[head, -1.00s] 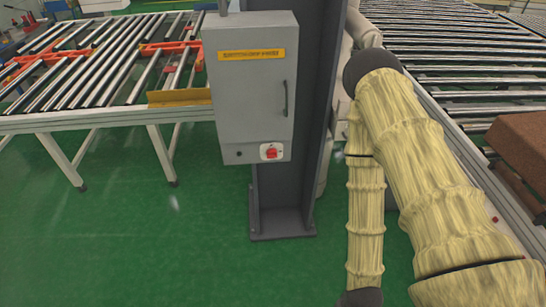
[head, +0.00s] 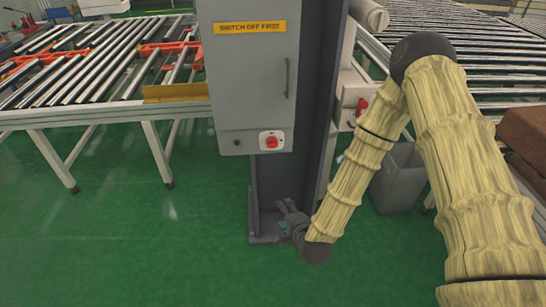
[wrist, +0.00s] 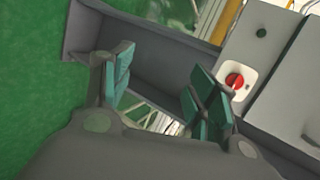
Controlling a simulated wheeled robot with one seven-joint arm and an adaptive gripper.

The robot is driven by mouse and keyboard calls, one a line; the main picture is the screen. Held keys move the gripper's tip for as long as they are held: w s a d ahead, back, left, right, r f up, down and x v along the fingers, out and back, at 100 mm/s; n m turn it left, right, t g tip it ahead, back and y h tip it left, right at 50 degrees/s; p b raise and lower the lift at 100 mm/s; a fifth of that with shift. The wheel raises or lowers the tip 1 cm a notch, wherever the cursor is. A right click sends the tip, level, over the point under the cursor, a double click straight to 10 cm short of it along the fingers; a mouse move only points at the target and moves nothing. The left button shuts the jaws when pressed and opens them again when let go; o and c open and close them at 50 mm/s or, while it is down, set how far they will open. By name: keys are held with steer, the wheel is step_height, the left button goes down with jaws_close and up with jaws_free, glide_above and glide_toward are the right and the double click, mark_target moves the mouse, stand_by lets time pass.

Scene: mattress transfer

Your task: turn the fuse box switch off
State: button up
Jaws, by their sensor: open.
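The grey fuse box (head: 248,85) hangs on a dark post, with a yellow label reading "SWITCH OFF FIRST". Its red rotary switch (head: 271,142) sits on a white plate at the box's lower right. The switch also shows in the wrist view (wrist: 235,81), just beyond the right finger. My gripper (head: 288,217) is below the box, in front of the post's foot. In the wrist view my gripper (wrist: 160,88) is open and empty, its teal-padded fingers apart. It does not touch the switch in the head view. The exact angle of the switch knob is hard to read.
The dark post (head: 282,190) stands on a base plate behind my gripper. A roller conveyor (head: 100,65) is at the left, another (head: 450,50) at the right. A grey bin (head: 400,178) and a second red switch (head: 361,106) are right of the post. Green floor is clear in front.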

steer(key=w+a+r+m+t+b, duration=0.1)
steer(key=w+r+m+t+b, duration=0.25)
steer(key=w, duration=0.35)
steer(key=m+t+h, duration=0.1)
steer(key=m+t, duration=0.2)
steer(key=m, duration=0.3)
glide_toward(273, 146)
steer(key=shift+n+g, duration=0.25)
steer(key=w+p, duration=0.1)
steer(key=w, duration=0.2)
steer(key=w+p, duration=0.1)
steer(key=w, duration=0.2)
steer(key=w+a, duration=0.1)
steer(key=w, duration=0.2)
steer(key=shift+w+a+r+p, duration=0.1)
steer(key=shift+w+r+p, duration=0.05)
steer(key=shift+w+p, duration=0.25)
steer(key=c, duration=1)
